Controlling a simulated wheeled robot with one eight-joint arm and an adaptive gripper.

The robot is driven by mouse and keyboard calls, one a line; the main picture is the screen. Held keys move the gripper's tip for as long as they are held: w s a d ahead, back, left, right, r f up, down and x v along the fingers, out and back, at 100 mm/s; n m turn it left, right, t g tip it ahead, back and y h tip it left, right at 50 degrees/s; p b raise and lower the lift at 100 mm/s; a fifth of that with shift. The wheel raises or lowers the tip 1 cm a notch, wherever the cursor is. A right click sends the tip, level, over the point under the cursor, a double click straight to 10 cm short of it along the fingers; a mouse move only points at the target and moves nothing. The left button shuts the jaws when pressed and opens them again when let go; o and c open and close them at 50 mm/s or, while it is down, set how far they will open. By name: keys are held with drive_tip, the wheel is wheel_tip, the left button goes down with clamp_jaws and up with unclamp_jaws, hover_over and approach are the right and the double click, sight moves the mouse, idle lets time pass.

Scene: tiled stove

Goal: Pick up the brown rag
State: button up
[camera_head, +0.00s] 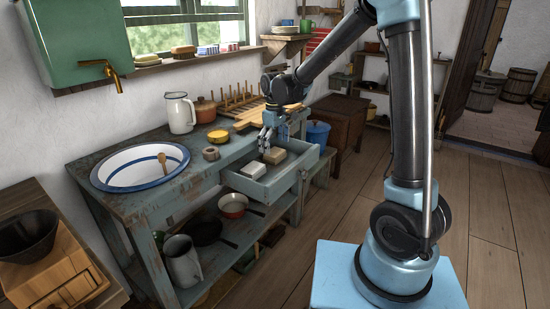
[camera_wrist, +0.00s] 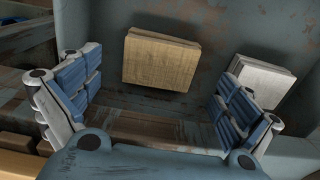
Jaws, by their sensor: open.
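The brown rag (camera_wrist: 160,60), tan-brown and folded into a flat square, lies in the open drawer; it also shows in the head view (camera_head: 275,156). My gripper (camera_head: 267,146) is over the drawer, pointing down, in the head view. In the wrist view my gripper (camera_wrist: 160,97) is open and empty, with its blue-padded fingers wide apart. The rag lies between and beyond the fingers there, towards the top of the picture. I see no contact with it; the height gap is hard to judge.
A white folded cloth or block (camera_head: 252,170) lies beside the rag; it is partly behind the right finger in the wrist view (camera_wrist: 262,78). The drawer (camera_head: 262,190) sticks out of the worn blue washstand (camera_head: 140,207). A basin (camera_head: 115,170) and jug (camera_head: 180,112) stand on top.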

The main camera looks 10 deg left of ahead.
sight(275, 152)
drive_tip(key=shift+d+f, duration=0.1)
drive_tip(key=shift+f, duration=1.7)
drive_tip(key=shift+c, duration=0.5)
drive_tip(key=c, duration=1.1)
drive_tip(key=shift+o, duration=0.2)
drive_tip(key=shift+r, duration=0.1)
wheel_tip(275, 152, up, 18)
